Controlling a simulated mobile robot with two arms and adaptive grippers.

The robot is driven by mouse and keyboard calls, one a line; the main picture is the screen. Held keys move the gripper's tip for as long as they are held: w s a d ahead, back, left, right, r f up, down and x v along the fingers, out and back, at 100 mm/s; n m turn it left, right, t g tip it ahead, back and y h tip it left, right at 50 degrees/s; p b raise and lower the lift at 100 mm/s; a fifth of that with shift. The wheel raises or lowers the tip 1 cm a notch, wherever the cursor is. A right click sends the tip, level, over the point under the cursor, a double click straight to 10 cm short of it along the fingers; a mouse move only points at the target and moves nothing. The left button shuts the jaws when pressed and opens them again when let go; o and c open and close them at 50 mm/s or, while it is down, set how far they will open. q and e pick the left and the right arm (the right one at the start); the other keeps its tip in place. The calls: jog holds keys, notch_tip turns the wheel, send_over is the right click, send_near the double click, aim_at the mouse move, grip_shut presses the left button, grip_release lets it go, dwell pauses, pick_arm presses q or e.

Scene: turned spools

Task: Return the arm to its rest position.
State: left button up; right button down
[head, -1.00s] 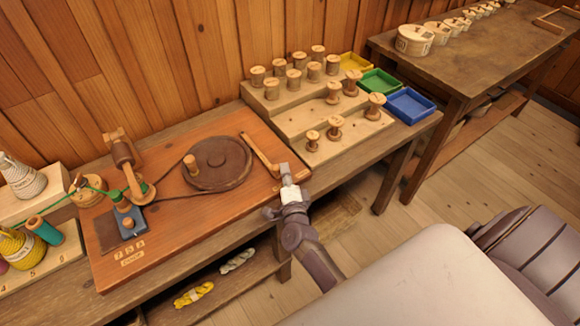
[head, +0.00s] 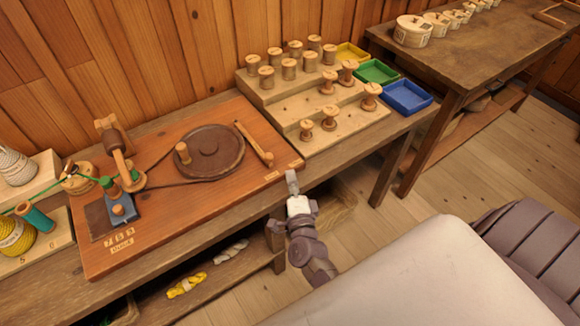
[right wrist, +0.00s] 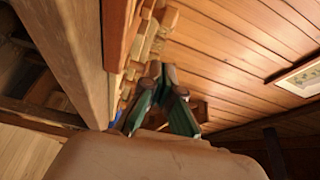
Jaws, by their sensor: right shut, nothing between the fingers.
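My right gripper (head: 292,180) is shut and empty in the head view. It stands just in front of the workbench's front edge, below the right corner of the red-brown winding board (head: 245,130). In the right wrist view its fingers (right wrist: 166,72) meet at the tips, with nothing between them. My left gripper is not in view.
The board carries a dark wheel (head: 208,152) and a blue-based winding device (head: 120,206). A stepped rack (head: 290,115) holds several wooden spools, beside yellow, green and blue trays (head: 407,97). A second table (head: 470,50) stands at right. Open floor (head: 400,200) lies between.

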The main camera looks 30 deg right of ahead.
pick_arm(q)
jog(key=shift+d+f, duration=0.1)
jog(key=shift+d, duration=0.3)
pick_arm(e)
jog(key=shift+s, duration=0.9)
